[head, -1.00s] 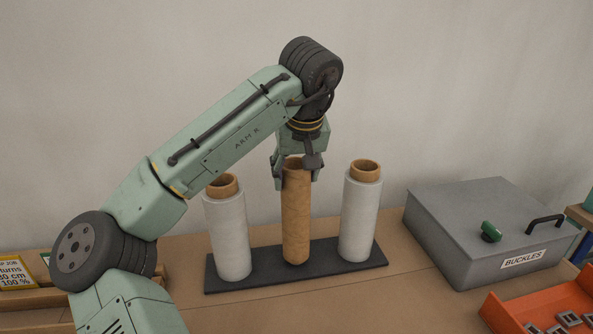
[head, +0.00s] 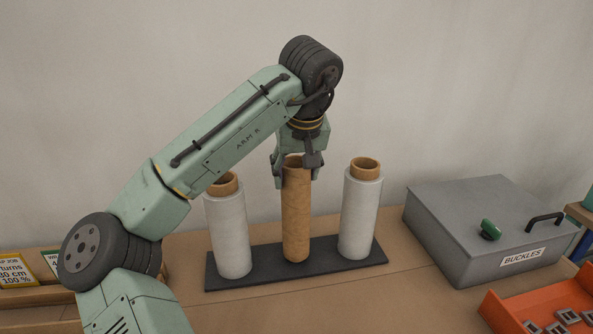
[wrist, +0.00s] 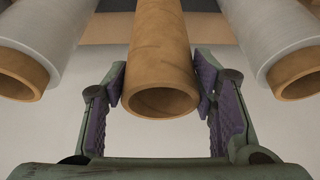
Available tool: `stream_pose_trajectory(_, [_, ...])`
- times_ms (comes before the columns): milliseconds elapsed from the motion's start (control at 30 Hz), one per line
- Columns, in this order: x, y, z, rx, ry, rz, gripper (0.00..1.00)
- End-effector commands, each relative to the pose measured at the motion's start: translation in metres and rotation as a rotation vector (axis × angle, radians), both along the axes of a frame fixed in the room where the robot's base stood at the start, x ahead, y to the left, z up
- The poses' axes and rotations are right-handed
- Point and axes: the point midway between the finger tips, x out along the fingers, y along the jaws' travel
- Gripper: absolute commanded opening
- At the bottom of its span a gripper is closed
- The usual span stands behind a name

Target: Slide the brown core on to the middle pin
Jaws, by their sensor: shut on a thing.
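The brown core (head: 296,215), a plain cardboard tube, stands upright at the middle of a black base (head: 375,255). Its lower end appears to be at the base in the head view. The middle pin is hidden, and I cannot see whether it is inside the core. My gripper (head: 296,178) points down and is shut on the core near its upper end. In the wrist view the core (wrist: 160,55) lies between the purple finger pads of my gripper (wrist: 163,90). A white-wrapped roll (head: 229,235) stands to its left and another (head: 359,215) to its right, both apart from it.
A grey lidded box labelled BUCKLES (head: 480,230) stands at the right. An orange tray (head: 510,318) with buckles is in front of it. Label cards (head: 15,270) are at the far left. The bench front is clear.

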Motion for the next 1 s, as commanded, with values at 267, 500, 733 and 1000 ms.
stream_pose_trajectory(267, [0.0,0.0,-0.006,0.0,-0.001,0.0,0.07])
stream_pose_trajectory(500, [0.0,0.0,-0.011,0.0,0.0,0.0,0.07])
stream_pose_trajectory(733, [0.0,0.0,-0.012,0.0,0.0,0.0,0.59])
stream_pose_trajectory(1000, [0.0,0.0,-0.012,0.0,0.0,0.0,0.75])
